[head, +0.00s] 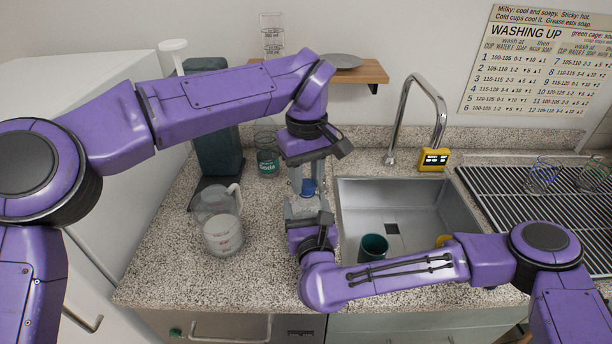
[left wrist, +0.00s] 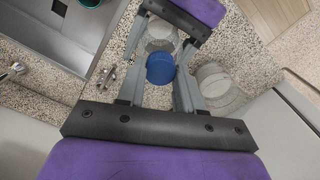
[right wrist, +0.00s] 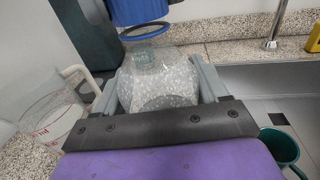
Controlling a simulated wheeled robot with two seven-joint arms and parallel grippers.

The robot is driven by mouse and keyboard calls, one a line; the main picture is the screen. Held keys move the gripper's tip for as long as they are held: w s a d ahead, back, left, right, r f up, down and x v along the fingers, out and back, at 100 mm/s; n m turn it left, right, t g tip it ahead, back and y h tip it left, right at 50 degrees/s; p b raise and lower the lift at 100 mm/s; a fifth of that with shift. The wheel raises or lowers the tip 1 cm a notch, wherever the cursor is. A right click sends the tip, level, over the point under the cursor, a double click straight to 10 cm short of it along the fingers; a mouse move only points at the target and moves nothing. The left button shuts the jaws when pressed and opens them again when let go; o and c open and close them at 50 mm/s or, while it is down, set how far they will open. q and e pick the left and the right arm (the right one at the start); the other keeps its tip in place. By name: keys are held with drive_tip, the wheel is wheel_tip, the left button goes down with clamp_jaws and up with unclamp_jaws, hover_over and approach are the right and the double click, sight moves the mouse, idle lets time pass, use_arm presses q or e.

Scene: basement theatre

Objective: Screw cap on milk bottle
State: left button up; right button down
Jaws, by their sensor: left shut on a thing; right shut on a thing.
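The blue cap (head: 309,187) is held between the fingers of my left gripper (head: 308,178), which points down. The cap also shows between the fingers in the left wrist view (left wrist: 160,68). The clear, white-speckled bottle (right wrist: 160,85) stands upright between the fingers of my right gripper (right wrist: 160,95), which is shut on its body. In the right wrist view the cap (right wrist: 140,12) is above the bottle's open neck, roughly in line with it; a small gap seems to show. In the head view the arms hide much of the bottle.
A clear jug (head: 222,230) stands on the speckled counter to the left. The steel sink (head: 405,210) with a dark green cup (head: 373,247) lies to the right. A yellow timer (head: 434,160) sits by the tap (head: 405,110).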

use_arm(q)
drive_tip(key=m, duration=0.7)
drive_tip(key=o, duration=1)
drive_tip(key=shift+c, duration=0.3)
